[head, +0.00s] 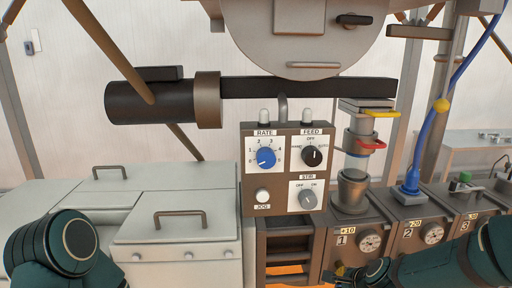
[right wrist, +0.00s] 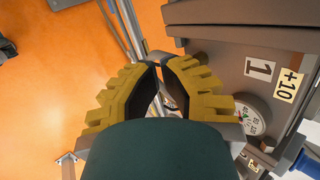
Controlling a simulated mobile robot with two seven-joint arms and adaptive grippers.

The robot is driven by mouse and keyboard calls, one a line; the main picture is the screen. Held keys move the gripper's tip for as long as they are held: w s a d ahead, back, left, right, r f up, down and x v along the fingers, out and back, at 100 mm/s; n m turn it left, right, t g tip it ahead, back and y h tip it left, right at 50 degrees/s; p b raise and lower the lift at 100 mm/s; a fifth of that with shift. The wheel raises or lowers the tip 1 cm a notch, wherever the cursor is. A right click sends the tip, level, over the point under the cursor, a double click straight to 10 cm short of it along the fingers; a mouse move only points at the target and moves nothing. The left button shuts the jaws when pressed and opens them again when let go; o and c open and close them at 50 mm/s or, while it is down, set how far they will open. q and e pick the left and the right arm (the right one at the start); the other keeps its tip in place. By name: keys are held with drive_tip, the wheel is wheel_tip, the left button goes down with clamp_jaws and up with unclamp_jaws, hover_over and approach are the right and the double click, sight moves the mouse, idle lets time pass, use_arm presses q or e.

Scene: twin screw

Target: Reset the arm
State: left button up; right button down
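My right arm, dark green, comes into the head view from the lower right. Its gripper (head: 366,272) is low in front of the unit marked 1, partly cut off by the lower edge. In the right wrist view its two yellow ribbed fingers (right wrist: 161,66) lean together, with their tips close and a narrow gap between them. I see nothing clearly held there, and my dark green arm hides part of the fingers. The unit marked 1 (right wrist: 233,72) is to their right. My left arm shows at the lower left of the head view; its gripper is not in view.
A control panel (head: 258,184) with RATE, FEED and STIR knobs and a JOG button stands in the middle. A column with a red-handled clamp (head: 366,143) rises above unit 1 (head: 345,256). Numbered units with gauges stand right. White lidded cabinets (head: 190,258) stand left. Orange floor (right wrist: 60,95) is open.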

drive_tip(key=s+a+f+n+g+b, duration=0.1)
drive_tip(key=s+a+f+n, duration=0.3)
drive_tip(key=f, duration=0.4)
drive_tip(key=s+a+f+n+g+y+b, duration=0.1)
drive_tip(key=s+a+f+n+g, duration=0.1)
drive_tip(key=s+a+f+n, duration=0.2)
drive_tip(key=s+a+f+n+g+y+b, duration=0.1)
drive_tip(key=s+a+f+n, duration=0.3)
drive_tip(key=s+f+n, duration=0.4)
wheel_tip(320, 180, down, 5)
drive_tip(key=shift+s+f+g+b, duration=0.1)
drive_tip(key=shift+s+g+b, duration=0.4)
drive_tip(key=shift+s+g, duration=0.2)
